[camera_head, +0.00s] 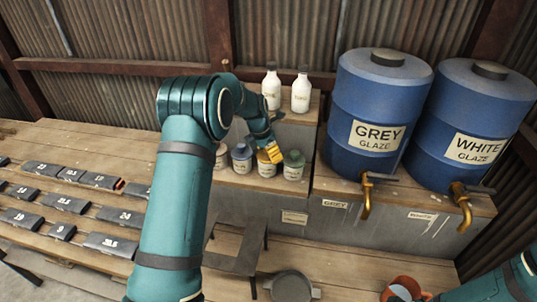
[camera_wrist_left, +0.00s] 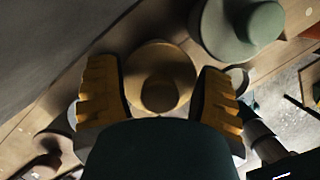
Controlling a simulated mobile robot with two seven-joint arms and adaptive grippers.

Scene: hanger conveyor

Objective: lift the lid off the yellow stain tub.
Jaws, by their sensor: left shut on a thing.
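The yellow stain tub (camera_head: 265,168) stands in a row of small tubs on a low ledge, between a blue-lidded tub (camera_head: 241,158) and a green-lidded tub (camera_head: 293,165). My left gripper (camera_head: 274,153) reaches down over the yellow tub and hides much of its top. In the left wrist view, the round yellow lid with its knob (camera_wrist_left: 160,88) lies between the two yellow fingers, and the gripper is shut on it. I cannot tell whether the lid is seated or raised. My right gripper is out of view; only part of that arm shows at the lower right.
Two white bottles (camera_head: 286,90) stand on the step behind the tubs. Large blue glaze barrels (camera_head: 376,100) with brass taps stand to the right. Numbered dark blocks (camera_head: 65,204) lie on the left bench. A grey lidded pot (camera_head: 291,287) and an orange vessel (camera_head: 404,289) stand in front.

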